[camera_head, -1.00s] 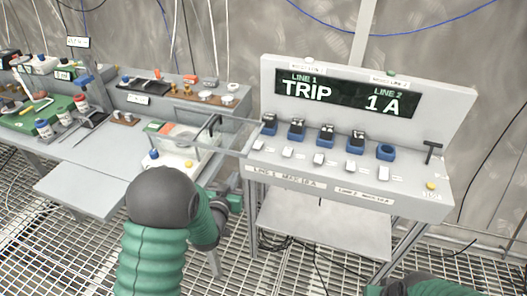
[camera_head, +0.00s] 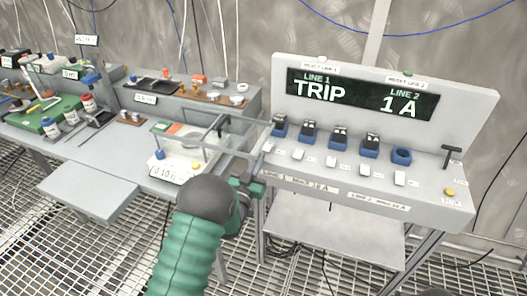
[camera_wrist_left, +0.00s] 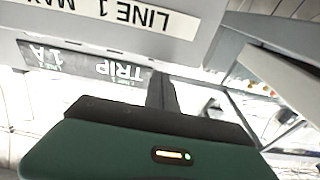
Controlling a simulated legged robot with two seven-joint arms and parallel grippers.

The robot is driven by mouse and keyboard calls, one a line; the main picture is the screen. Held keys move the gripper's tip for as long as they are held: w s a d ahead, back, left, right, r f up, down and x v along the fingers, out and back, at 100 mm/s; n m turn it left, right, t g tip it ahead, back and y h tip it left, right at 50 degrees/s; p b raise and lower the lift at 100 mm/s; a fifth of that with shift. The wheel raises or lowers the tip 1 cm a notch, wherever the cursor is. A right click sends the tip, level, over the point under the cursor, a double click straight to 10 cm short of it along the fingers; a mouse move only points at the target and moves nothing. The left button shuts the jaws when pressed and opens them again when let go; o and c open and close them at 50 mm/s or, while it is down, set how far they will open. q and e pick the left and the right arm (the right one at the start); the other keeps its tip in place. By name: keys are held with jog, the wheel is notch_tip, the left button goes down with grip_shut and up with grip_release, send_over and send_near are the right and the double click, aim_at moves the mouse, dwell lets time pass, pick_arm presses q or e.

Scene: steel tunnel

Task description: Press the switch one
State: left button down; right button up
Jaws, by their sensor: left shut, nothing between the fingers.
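The control console stands at right, its display (camera_head: 362,94) reading "LINE 1 TRIP" and "LINE 2 1 A". A row of white switches runs along its sloped top; the leftmost white switch (camera_head: 268,146) is at the console's left end. Its small label is too small to read. My left gripper (camera_head: 254,188) is shut and empty, just in front of and below the console's left front edge. In the left wrist view the shut fingers (camera_wrist_left: 161,92) point toward the console, whose "LINE 1 MAX" label (camera_wrist_left: 110,14) shows upside down. My right gripper is not in view.
Blue holders with black plugs (camera_head: 310,133) stand behind the switches; the rightmost blue holder (camera_head: 402,156) is empty. A black T-handle (camera_head: 451,155) and yellow button (camera_head: 449,192) are at the right end. A clear box (camera_head: 190,141) stands close left of the console, near my left arm.

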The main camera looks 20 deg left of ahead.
aim_at(264, 151)
pick_arm(q)
jog(key=w, duration=0.4)
jog(key=shift+w+d+r, duration=0.25)
jog(key=shift+w+r, duration=0.05)
notch_tip(264, 151, down, 2)
jog(key=t+b, duration=0.1)
jog(key=b, duration=0.4)
jog(key=shift+s+f, duration=0.15)
jog(key=shift+r+p, duration=0.45)
jog(key=shift+r, duration=0.2)
jog(key=shift+s+f, duration=0.2)
jog(key=shift+s, duration=0.05)
jog(key=v, duration=1.6)
jog(key=shift+s+f+p, duration=0.15)
jog(key=shift+f+p, duration=0.05)
jog(key=shift+p, duration=0.2)
jog(key=shift+a, duration=0.1)
